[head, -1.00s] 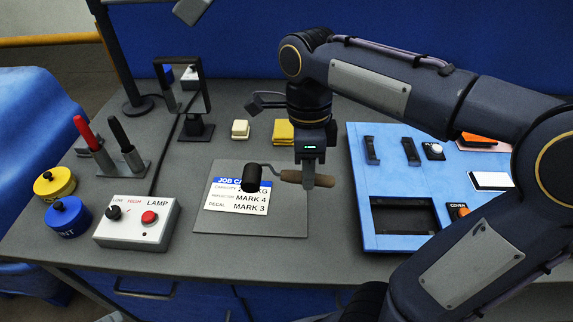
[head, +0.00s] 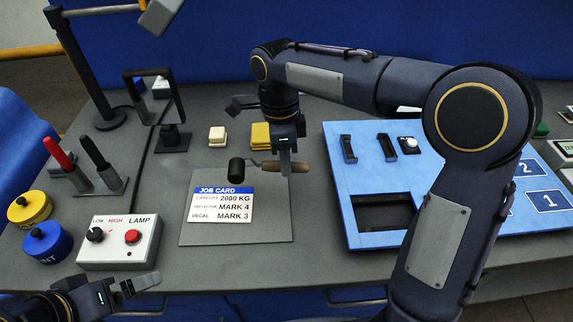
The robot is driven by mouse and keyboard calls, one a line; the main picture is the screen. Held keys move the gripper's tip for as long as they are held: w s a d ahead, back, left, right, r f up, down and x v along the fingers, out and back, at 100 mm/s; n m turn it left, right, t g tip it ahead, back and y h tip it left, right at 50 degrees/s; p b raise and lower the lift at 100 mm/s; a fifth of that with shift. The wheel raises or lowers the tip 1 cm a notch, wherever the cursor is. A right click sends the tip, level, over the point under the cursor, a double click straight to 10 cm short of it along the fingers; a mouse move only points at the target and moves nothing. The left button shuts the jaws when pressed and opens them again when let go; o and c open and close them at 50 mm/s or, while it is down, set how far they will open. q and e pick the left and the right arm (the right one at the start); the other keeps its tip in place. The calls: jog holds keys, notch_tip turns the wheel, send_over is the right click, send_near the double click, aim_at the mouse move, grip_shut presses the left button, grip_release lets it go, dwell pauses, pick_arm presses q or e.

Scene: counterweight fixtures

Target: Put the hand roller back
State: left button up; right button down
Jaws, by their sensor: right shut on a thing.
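The hand roller has a black roller head (head: 237,171) and a brown wooden handle (head: 299,167), joined by a thin metal frame. My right gripper (head: 285,166) is shut on the handle and holds the roller near the far edge of the grey mat (head: 262,232), with the head to the left. Whether the roller touches the mat is hard to tell. My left gripper (head: 137,286) is low at the left, in front of the bench edge and away from the roller; its jaw gap is not clear.
A job card (head: 220,205) lies on the mat. A lamp switch box (head: 122,243), yellow (head: 29,208) and blue (head: 46,243) knobbed weights, and a marker stand (head: 100,184) are at left. A blue panel (head: 345,197) is at right. Cream (head: 217,135) and yellow blocks (head: 260,135) stand behind.

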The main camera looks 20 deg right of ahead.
jog(key=w+f, duration=0.2)
jog(key=w+d+f, duration=0.1)
jog(key=w+f, duration=0.1)
jog(key=w+f+p, duration=0.1)
jog(key=w+f, duration=0.1)
jog(key=shift+d+f, duration=0.25)
jog(key=shift+d, duration=0.1)
jog(key=shift+w+f, duration=0.1)
jog(key=shift+f, duration=1.45)
jog(key=shift+f+b, duration=0.35)
jog(key=shift+f, duration=0.1)
jog(key=c, duration=1.2)
grip_release()
jog(key=shift+c, duration=0.2)
jog(key=shift+r, duration=0.1)
